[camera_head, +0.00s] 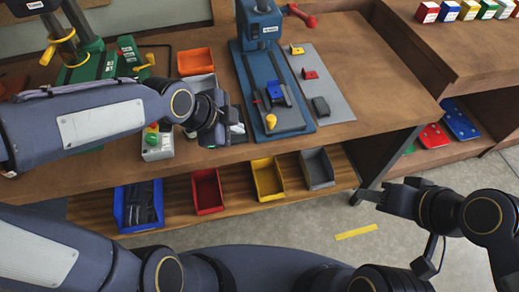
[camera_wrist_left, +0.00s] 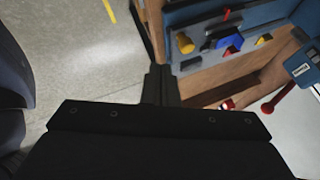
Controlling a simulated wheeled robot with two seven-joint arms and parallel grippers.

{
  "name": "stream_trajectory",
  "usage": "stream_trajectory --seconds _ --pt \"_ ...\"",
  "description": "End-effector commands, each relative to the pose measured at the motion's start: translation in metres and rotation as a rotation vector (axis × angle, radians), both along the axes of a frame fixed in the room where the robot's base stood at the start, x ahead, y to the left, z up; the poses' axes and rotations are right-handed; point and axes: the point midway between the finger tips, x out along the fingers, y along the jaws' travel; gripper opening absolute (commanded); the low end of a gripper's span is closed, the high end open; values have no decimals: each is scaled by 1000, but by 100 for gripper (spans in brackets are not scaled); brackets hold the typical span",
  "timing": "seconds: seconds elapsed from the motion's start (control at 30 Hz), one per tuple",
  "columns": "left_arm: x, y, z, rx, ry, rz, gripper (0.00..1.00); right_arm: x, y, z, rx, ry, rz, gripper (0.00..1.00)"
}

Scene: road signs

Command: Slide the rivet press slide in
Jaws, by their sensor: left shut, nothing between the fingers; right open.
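The blue rivet press (camera_head: 262,25) stands at the back of the workbench on a long blue base (camera_head: 248,72). Its dark slide plate (camera_head: 285,128) lies on the front part of the base, with a blue fixture (camera_head: 277,92) on it and a yellow knob (camera_head: 271,121) at the front. The yellow knob also shows in the left wrist view (camera_wrist_left: 185,43). My left gripper (camera_head: 236,127) is shut and empty, left of the knob and apart from it. Its fingers show together in the wrist view (camera_wrist_left: 159,82). My right gripper (camera_head: 378,196) is open, off the bench's front right.
A grey plate (camera_head: 335,100) with small parts lies right of the press. An orange bin (camera_head: 195,61) and a green press (camera_head: 85,65) stand left. Red (camera_head: 207,190), yellow (camera_head: 268,179) and other bins sit on the lower shelf. The bench's right part is clear.

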Motion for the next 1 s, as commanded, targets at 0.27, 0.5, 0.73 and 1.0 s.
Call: stream_trajectory --seconds 0.27,0.5,0.73,1.0 --pt "13 -20 -19 11 -35 -90 0 0 0 -6 0 0 0 41" --pt "32 -43 -60 11 -34 -91 0 0 0 -19 0 0 0 41" --pt "58 -58 -81 9 -34 -82 0 0 0 -16 0 1 0 41" --pt "83 -61 -84 10 -35 -81 0 0 0 -7 0 0 0 41"
